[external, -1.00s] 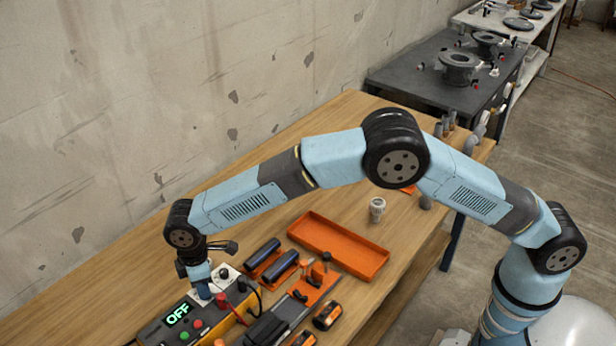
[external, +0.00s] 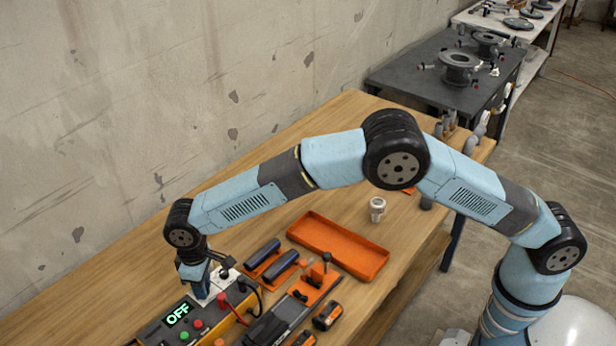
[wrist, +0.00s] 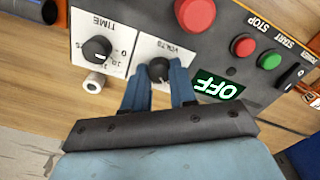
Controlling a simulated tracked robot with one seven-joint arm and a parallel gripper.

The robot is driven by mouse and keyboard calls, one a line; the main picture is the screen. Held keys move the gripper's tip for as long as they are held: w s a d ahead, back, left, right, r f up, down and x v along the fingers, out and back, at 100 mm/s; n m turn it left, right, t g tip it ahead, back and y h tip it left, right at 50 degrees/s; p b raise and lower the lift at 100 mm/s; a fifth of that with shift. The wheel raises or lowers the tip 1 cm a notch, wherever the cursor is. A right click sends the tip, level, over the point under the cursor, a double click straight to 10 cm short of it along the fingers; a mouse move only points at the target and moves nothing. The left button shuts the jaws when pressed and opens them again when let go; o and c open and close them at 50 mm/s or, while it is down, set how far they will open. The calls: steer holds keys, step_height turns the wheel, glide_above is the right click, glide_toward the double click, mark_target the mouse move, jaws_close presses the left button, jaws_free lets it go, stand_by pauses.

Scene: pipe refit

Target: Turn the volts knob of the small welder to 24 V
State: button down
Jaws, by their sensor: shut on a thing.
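The small welder (external: 150,333) stands at the near left of the bench, with a green "OFF" display (external: 178,314), which also shows in the wrist view (wrist: 220,87). Its black volts knob (wrist: 158,69) sits on a white plate marked VOLTS. My gripper (wrist: 158,80) is shut on this knob, with a blue finger on either side. In the external view my gripper (external: 201,288) points down at the welder's panel and hides the knob. The knob's pointer and most of its scale are covered, so its setting cannot be read.
Beside it is the time knob (wrist: 97,48) on its own white plate. An orange tray (external: 338,250) lies further back.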

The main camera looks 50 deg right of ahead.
steer(key=c, duration=0.9)
jaws_free()
step_height(320, 180, up, 14)
steer(key=shift+f, duration=0.15)
